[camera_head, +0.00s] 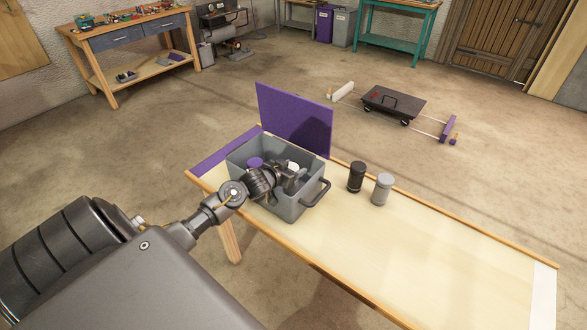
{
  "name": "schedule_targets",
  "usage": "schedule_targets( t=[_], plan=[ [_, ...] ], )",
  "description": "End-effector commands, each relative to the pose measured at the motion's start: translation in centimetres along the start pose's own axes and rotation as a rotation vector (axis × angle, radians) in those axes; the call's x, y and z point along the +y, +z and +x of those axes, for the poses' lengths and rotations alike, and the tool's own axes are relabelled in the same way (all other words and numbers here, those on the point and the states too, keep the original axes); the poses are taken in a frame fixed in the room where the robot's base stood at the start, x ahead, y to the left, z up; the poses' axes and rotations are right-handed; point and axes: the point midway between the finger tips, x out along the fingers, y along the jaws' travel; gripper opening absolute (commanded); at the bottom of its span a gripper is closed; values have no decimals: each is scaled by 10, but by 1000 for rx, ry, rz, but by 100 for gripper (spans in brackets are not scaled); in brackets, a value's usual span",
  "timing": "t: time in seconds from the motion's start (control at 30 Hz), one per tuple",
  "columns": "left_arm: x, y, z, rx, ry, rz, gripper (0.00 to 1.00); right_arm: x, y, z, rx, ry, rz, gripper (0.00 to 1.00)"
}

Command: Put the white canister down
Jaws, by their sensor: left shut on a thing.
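The white canister (293,167) is partly hidden at my left gripper (289,175), which is shut on it. Gripper and canister are over or inside the open grey bin (290,206) on the table. I cannot tell whether the canister touches the bin's floor. A purple-topped canister (255,162) shows inside the bin, left of the gripper. My right gripper is out of view.
A black canister (356,177) and a grey canister (382,189) stand on the table (420,250) right of the bin. A purple panel (295,118) rises behind the bin. The table's right part is clear. A dark cart (393,103) is on the floor beyond.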

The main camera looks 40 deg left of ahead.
Motion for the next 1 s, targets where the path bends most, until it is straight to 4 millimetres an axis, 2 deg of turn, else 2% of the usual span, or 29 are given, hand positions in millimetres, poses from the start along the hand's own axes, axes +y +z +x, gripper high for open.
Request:
schedule_targets(
  t=[0.13,0.17,0.3,0.57,0.73,0.87,1.0],
  plan=[
    [1,4,1,-6,1,0,24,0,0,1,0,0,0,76],
    [1,6,1,-8,1,0,57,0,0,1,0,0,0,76],
    [1,7,1,-10,2,0,75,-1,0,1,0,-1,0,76],
    [2,8,0,-14,3,0,75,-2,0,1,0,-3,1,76],
    [2,-6,-5,-11,4,2,75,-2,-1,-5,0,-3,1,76],
    [1,-2,-29,-12,4,2,75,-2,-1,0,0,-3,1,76],
    [1,-4,-61,-9,2,2,75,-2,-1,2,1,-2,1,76]
  ],
)
